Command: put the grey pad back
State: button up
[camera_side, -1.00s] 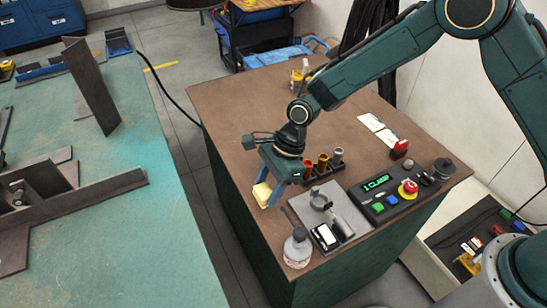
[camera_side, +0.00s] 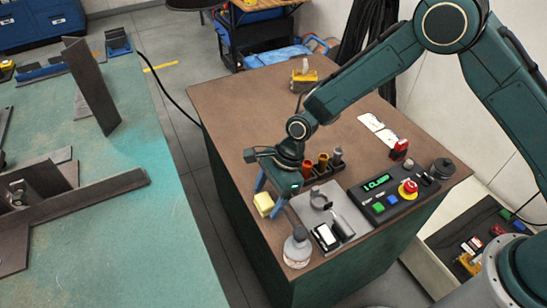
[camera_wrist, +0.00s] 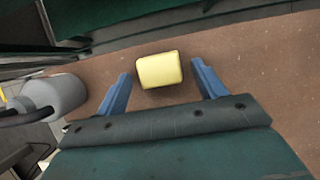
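A small yellow block (camera_side: 263,205) lies on the brown bench top by its left edge. In the wrist view the yellow block (camera_wrist: 160,71) sits between and slightly beyond my blue fingertips, with a gap on each side. My gripper (camera_side: 269,198) is open and low over the bench beside the block; its spread fingers also show in the wrist view (camera_wrist: 161,80). The only flat grey thing I make out is a grey plate (camera_side: 304,207) on the bench, right of my gripper, with tools on it. I cannot tell whether it is a pad.
A bottle (camera_side: 297,250) stands at the near bench edge. A yellow-based object (camera_side: 303,76) stands at the back. The bench's middle is clear.

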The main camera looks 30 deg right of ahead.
jog(key=shift+r, duration=0.15)
jog(key=v, duration=1.2)
jog(key=shift+d+r, duration=0.1)
dwell(0.6)
